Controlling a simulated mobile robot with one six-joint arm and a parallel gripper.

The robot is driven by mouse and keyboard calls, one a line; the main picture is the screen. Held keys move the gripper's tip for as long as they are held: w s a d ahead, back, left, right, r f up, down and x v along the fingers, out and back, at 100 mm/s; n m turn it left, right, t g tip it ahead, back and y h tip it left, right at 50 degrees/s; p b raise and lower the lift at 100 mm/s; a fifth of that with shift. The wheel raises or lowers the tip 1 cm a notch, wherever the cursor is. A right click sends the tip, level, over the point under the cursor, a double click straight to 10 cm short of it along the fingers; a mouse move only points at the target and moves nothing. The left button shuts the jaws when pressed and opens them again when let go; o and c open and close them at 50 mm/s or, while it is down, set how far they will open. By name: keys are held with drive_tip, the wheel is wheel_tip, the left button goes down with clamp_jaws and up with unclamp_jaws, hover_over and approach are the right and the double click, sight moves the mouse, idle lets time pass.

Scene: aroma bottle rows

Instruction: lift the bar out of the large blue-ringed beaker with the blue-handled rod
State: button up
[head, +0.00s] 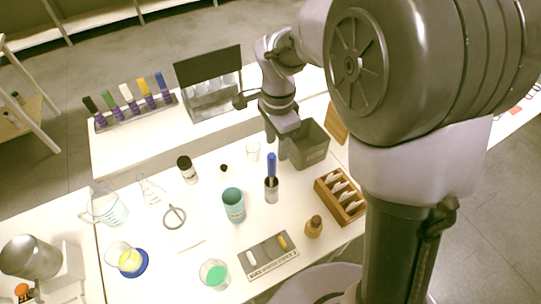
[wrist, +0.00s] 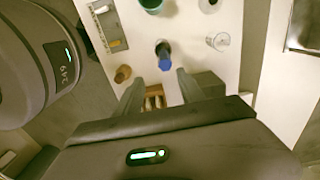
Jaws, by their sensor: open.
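The blue-handled rod (head: 271,163) stands upright in a small grey holder (head: 271,190) near the middle of the table. Its blue handle also shows from above in the wrist view (wrist: 163,49). My gripper (head: 277,150) is open and empty, above the table just behind the rod. In the wrist view its fingers (wrist: 160,88) point towards the handle, apart from it.
A grey bin (head: 308,148) stands close right of my gripper. A wooden rack (head: 341,197), a brown bottle (head: 314,227), a teal jar (head: 234,206) and a small glass (head: 253,151) surround the rod.

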sight(272, 168)
wheel_tip(272, 168, down, 7)
drive_tip(key=shift+w+a+b, duration=0.1)
drive_tip(key=shift+w+b, duration=0.05)
drive_tip(key=shift+b, duration=0.7)
drive_tip(key=f, duration=0.1)
drive_tip(key=f+b, duration=0.1)
drive_tip(key=f, duration=0.1)
drive_tip(key=a+f+b, duration=0.1)
drive_tip(key=f, duration=0.1)
drive_tip(key=shift+w+f, duration=0.1)
drive_tip(key=shift+w, duration=0.15)
clamp_jaws()
